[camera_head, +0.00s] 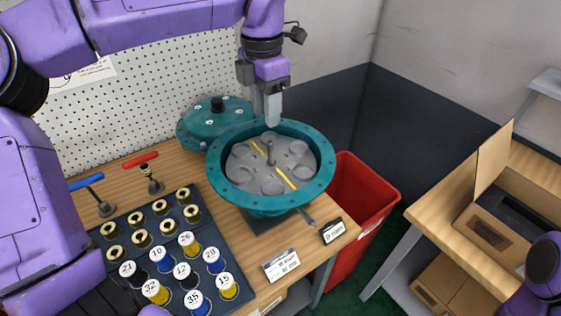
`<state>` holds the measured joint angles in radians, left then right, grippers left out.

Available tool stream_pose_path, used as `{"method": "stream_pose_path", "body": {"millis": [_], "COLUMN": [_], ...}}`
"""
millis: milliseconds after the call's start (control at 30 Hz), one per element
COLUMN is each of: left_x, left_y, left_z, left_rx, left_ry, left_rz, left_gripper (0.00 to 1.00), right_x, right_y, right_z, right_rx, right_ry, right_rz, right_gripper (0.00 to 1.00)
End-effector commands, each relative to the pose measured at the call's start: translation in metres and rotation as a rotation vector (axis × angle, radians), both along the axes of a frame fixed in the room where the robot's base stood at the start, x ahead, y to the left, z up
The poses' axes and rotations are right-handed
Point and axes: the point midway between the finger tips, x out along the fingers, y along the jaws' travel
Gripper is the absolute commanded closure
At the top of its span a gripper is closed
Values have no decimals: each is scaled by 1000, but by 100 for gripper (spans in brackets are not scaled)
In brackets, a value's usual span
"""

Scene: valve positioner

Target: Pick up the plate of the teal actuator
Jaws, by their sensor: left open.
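The teal actuator (217,185) stands open on the wooden workbench, a round flanged housing. Its grey plate (243,173) lies inside, with round recesses, two yellow marks and a short central stem (270,153). My left gripper (272,117) points down at the far rim of the actuator, above or just over the plate's far edge. It is open and holds nothing visible; its fingers overlap in this view, and I cannot tell whether they touch anything. My right gripper is not in view; only a purple part of my right arm shows at the lower right.
A teal lid (213,124) lies behind the actuator. A dark tray (218,240) of brass parts and numbered capped pieces is at front left. Blue (86,182) and red (140,159) handled tools stand beside it. A red bin (362,190) is right of the bench. Pegboard backs the bench.

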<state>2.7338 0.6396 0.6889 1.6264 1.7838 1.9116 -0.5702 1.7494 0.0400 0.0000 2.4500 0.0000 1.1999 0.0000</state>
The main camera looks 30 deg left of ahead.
Motion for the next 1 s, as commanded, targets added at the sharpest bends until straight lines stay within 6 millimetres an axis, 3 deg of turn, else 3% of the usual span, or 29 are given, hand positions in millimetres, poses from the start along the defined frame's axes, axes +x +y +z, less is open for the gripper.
{"method": "stream_pose_path", "body": {"millis": [100, 700, 1000], "left_x": [2, 5, 5], "left_y": [-1, -6, -6], "left_z": [-15, -106, -115], "left_rx": [1, 1, 0], "left_ry": [3, 3, 1], "left_rz": [-1, -7, -4], "left_gripper": [56, 56, 59], "right_x": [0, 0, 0], "right_y": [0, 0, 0], "right_z": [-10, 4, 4], "right_rx": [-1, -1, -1], "right_ry": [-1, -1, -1], "right_rz": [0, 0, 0], "right_gripper": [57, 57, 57]}}
